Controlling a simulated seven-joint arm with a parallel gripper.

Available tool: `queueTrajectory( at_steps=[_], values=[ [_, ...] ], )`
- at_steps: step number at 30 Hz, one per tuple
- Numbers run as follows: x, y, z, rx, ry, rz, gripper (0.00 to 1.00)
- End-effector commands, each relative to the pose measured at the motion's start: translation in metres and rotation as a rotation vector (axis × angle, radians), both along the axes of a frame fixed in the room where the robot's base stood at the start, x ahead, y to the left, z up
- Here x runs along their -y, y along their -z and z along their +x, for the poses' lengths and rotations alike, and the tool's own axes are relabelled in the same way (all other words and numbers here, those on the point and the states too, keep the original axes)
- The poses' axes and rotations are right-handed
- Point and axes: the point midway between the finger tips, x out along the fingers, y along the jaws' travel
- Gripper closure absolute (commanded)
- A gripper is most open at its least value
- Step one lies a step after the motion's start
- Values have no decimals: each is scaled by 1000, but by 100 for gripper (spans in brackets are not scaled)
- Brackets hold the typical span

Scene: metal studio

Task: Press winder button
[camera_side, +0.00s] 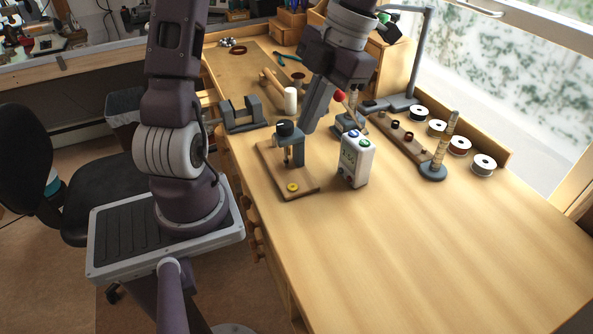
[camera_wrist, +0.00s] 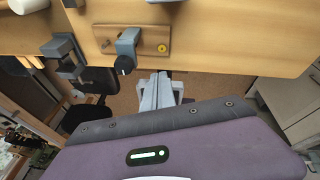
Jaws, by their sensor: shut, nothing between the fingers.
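A small winder (camera_side: 290,150) with a black knob on a blue-grey post stands on a wooden base board (camera_side: 305,178). A yellow round button (camera_side: 292,187) lies at the board's front end. In the wrist view the winder's post (camera_wrist: 128,42) and the yellow button (camera_wrist: 162,48) show from above. My gripper (camera_side: 309,130) is shut and empty, pointing down beside the winder's head on its right, above the table; I cannot tell if it touches the post. Its fingers (camera_wrist: 160,76) also show in the wrist view, below the board in the picture.
A white box (camera_side: 356,160) with coloured buttons stands upright right of the winder. A grey upright post (camera_side: 437,155) and several spools (camera_side: 459,146) stand farther right. A grey clamp-like stand (camera_side: 240,114) sits to the left. The table's front right (camera_side: 430,250) is clear.

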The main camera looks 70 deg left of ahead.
Motion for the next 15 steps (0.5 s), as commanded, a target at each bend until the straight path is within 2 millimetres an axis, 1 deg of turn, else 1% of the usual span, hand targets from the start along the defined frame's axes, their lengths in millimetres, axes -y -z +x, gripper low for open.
queueTrajectory(
  at_steps=[1, 3, 6, 15],
  values=[
    [-4, -3, 4, 0, 75, -64, 100],
    [-8, -7, 7, 5, 161, -122, 100],
    [-11, -10, 10, 13, 218, -159, 100],
    [-10, -9, 9, 12, 224, -160, 100]
  ],
)
